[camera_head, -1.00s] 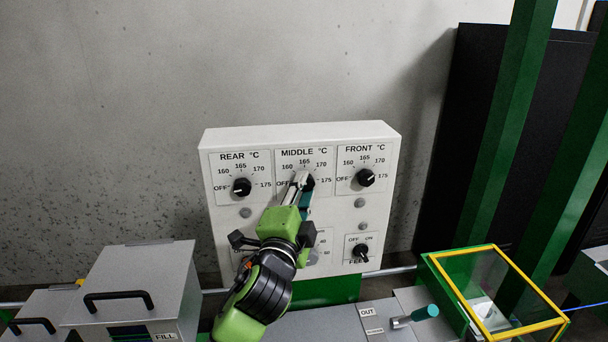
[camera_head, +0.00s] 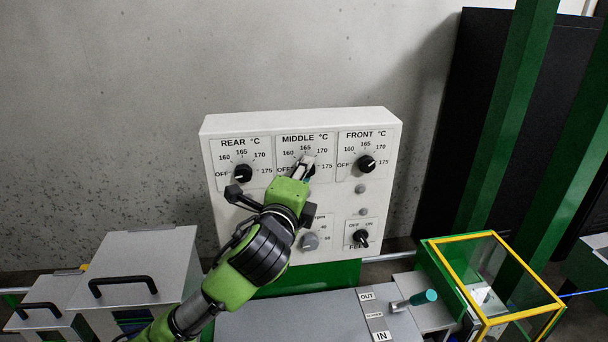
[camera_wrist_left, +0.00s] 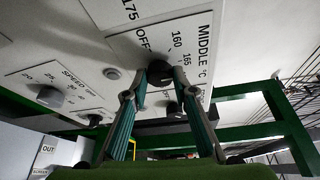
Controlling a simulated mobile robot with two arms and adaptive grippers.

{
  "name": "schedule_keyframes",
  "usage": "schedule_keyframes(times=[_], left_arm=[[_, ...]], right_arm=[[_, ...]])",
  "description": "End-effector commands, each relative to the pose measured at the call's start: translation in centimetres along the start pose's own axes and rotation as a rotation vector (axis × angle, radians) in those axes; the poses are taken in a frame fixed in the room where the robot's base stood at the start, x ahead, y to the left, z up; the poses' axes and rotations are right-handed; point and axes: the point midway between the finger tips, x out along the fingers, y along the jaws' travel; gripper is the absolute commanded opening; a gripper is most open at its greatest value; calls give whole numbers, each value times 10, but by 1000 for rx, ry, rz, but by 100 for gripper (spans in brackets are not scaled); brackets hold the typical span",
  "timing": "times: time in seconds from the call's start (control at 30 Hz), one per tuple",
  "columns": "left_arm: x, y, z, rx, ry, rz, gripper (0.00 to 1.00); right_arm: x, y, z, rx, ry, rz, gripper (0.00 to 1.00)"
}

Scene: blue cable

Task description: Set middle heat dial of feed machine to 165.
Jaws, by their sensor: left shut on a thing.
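The white control panel (camera_head: 330,200) has three black heat dials in its top row. The middle dial (camera_head: 309,168), under the label MIDDLE °C, is partly covered by my left gripper (camera_head: 303,170). In the left wrist view the two teal-sided fingers (camera_wrist_left: 159,82) close on the black middle dial (camera_wrist_left: 158,70) from both sides. The scale marks 160 and 165 show beside it. The dial's pointer is hidden, so I cannot read its setting. My right gripper is in no view.
The rear dial (camera_head: 243,173) and front dial (camera_head: 366,164) flank the middle one. A grey speed knob (camera_head: 310,241) and a black FEED switch (camera_head: 361,238) sit below. A yellow-edged clear box (camera_head: 490,280) stands right; grey lidded boxes (camera_head: 135,270) stand left.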

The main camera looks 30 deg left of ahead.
Motion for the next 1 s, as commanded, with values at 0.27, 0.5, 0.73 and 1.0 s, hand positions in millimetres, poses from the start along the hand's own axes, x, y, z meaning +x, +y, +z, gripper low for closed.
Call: schedule_keyframes(times=[0.27, 0.5, 0.73, 1.0], left_arm=[[0, -5, 4, 0, -9, -11, 4], [0, -3, 2, -1, -5, -6, 42], [0, -2, 1, -1, -3, -4, 42], [0, 2, 0, -59, -2, -22, 42]], right_arm=[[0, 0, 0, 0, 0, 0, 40], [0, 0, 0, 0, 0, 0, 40], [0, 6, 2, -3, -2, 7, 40], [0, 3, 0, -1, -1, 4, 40]])
